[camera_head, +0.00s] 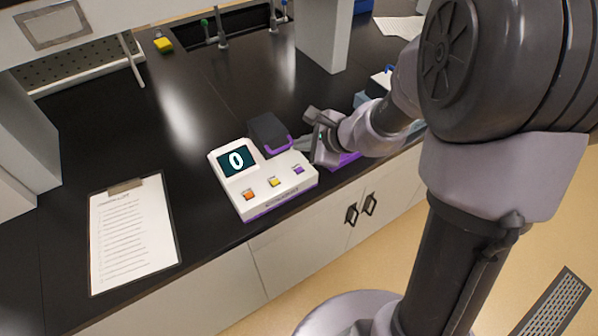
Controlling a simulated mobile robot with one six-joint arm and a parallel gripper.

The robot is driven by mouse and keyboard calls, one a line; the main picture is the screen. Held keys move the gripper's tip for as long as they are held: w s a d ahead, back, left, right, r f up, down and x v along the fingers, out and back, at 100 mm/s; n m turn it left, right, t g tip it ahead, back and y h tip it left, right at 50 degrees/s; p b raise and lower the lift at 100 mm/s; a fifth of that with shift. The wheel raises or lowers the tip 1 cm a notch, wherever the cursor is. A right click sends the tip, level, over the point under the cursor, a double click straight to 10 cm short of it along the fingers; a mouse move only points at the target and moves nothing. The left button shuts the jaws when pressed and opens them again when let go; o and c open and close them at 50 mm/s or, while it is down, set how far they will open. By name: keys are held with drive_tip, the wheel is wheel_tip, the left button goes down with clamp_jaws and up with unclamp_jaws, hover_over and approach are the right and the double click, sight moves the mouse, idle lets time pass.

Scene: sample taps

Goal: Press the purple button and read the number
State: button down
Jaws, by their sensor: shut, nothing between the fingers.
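The white device (262,198) with a purple base sits near the front edge of the black bench. Its dark display (237,160) reads 0. Three buttons line its front: orange (249,194), yellow (274,182) and purple (298,170), the purple one farthest right. A dark block with a purple lower edge (268,131) stands at its back. My gripper (303,147) is shut and empty, just behind and right of the purple button, near the device's right side. I cannot tell whether its fingertips touch the device.
A clipboard (131,232) with a printed sheet lies left of the device. A sink with taps (222,34) and a yellow sponge (163,45) are at the back. A white pillar (323,38) stands behind. Bench between device and sink is clear.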

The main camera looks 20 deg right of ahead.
drive_tip(key=b, duration=0.5)
hover_over(293, 166)
drive_tip(key=s+d, duration=0.2)
drive_tip(key=s, duration=0.1)
wheel_tip(293, 166, down, 6)
drive_tip(key=shift+a, duration=0.15)
drive_tip(key=shift+f, duration=0.15)
idle(0.9)
drive_tip(key=shift+f+b, duration=0.3)
drive_tip(key=shift+b, duration=0.15)
drive_tip(key=shift+f+b, duration=0.35)
drive_tip(key=shift+b, duration=0.15)
idle(0.4)
idle(0.3)
drive_tip(key=shift+r+p, duration=0.6)
drive_tip(key=shift+r, duration=0.2)
drive_tip(key=shift+r, duration=0.15)
wheel_tip(293, 166, up, 5)
drive_tip(key=p, duration=0.4)
